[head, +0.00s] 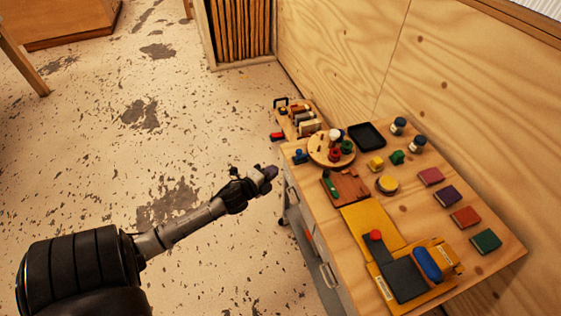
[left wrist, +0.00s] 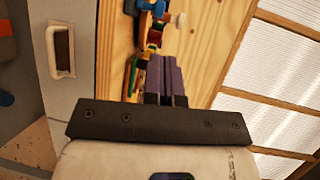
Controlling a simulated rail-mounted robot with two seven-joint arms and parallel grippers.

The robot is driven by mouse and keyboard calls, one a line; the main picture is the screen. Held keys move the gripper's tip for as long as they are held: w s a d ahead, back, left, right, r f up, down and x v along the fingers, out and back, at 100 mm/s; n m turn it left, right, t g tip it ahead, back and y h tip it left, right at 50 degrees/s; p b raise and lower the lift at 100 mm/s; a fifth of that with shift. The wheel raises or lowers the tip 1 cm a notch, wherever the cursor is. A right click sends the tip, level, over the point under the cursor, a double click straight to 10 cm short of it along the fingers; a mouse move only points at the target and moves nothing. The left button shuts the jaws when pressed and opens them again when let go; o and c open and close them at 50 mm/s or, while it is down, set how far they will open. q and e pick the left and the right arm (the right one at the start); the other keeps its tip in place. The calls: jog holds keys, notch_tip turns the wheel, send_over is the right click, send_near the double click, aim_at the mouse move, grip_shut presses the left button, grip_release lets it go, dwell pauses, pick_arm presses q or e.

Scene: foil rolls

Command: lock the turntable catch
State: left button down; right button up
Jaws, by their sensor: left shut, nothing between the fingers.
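The turntable (head: 322,152) is a round light-wood disc near the left end of the wooden bench top. Small red, green and white pieces stand on it. A small blue piece (head: 299,156) sits just left of the disc at the bench edge; I cannot tell whether it is the catch or how it is set. My left gripper (head: 271,172) is shut and empty, off the left edge of the bench and apart from everything on it. Its purple fingers also show together in the left wrist view (left wrist: 166,78). My right gripper is not in view.
A black tray (head: 367,135), yellow and green blocks, coloured squares and a yellow fixture (head: 370,222) fill the bench. A rack (head: 296,116) stands behind. The plywood wall borders the right.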

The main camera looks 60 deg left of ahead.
pick_arm(q)
jog(key=v, duration=0.3)
jog(key=shift+a, duration=0.1)
dwell(0.4)
